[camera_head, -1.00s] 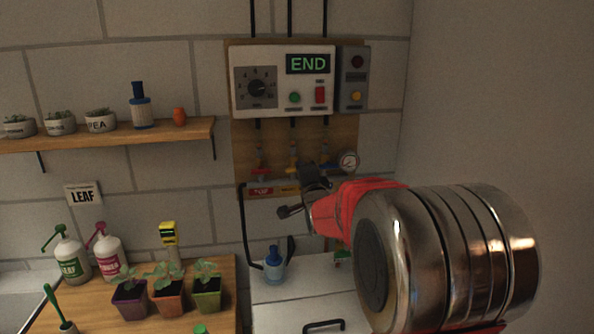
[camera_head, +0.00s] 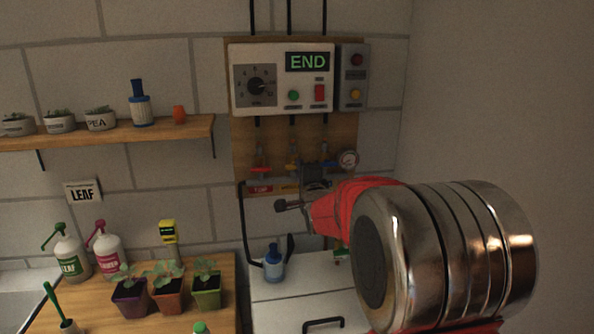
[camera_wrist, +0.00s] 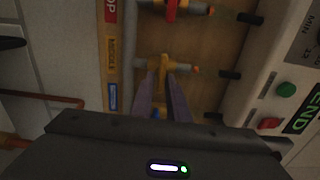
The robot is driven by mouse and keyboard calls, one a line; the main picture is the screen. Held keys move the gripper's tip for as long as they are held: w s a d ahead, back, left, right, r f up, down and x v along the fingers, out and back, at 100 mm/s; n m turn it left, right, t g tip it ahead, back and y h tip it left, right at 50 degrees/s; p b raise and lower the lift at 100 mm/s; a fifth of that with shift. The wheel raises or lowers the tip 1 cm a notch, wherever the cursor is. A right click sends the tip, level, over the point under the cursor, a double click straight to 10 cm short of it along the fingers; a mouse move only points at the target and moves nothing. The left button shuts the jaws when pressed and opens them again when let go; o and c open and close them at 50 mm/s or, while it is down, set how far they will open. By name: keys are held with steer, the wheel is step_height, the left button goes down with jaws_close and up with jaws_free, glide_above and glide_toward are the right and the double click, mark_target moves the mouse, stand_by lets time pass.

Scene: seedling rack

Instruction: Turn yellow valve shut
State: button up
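The yellow valve (camera_wrist: 163,70) is on the board in the wrist view, with its handle crosswise to its short pipe. In the head view a bit of the yellow handle (camera_head: 293,166) shows between the red and blue valves. My gripper (camera_wrist: 163,85) has its two fingers on either side of the yellow handle, with a narrow gap visible between them. Whether the fingers touch the handle is unclear. In the head view my wrist hides part of the valve row.
The red valve (camera_head: 260,169) and blue valve (camera_head: 325,167) flank the yellow one closely. The control box (camera_head: 282,80) showing END hangs above. Potted seedlings (camera_head: 168,297) and bottles (camera_head: 70,256) stand lower left.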

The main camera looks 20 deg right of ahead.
steer(key=o, duration=0.3)
steer(key=shift+d, duration=0.1)
steer(key=shift+s, duration=0.1)
steer(key=s+a, duration=0.2)
steer(key=s, duration=1.1)
steer(key=shift+s+a, duration=0.25)
steer(key=shift+a, duration=0.15)
